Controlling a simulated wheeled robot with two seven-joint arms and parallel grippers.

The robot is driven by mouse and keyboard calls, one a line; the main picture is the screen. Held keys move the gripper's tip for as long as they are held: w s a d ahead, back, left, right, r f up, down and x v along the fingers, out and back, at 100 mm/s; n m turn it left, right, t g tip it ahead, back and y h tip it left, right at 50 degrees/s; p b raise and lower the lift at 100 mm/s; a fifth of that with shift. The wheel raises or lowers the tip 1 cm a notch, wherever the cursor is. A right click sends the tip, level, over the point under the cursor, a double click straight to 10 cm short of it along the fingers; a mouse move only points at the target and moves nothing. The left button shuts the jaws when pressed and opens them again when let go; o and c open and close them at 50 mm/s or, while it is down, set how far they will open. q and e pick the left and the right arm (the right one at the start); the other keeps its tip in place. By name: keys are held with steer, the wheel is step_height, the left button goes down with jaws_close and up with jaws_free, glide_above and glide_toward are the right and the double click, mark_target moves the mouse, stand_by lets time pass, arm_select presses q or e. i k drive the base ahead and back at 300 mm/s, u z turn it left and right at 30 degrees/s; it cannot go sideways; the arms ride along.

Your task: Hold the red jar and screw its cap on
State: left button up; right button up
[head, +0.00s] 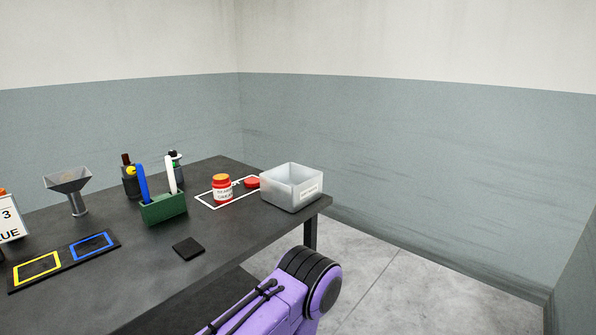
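The red jar (222,196) stands upright on the dark table, within a white outlined area. It has a white label, and its top looks orange-yellow with no red cap on it. A red, flat, round cap (252,183) lies just to the right of the jar, apart from it, near the outline's right side. Neither of my grippers is in view. Only a purple arm link of mine shows at the bottom, below the table's front edge, and nothing touches the jar or cap.
A pale open bin (290,188) stands right of the cap at the table's right end. A green holder (163,208) with blue and white upright tools is left of the jar. A black square pad (188,247) lies in front. Bottles (131,182) and a funnel (77,201) stand farther left.

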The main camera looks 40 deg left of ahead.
mark_target(222, 185)
steer(key=i, duration=3)
steer(key=u, duration=4.05)
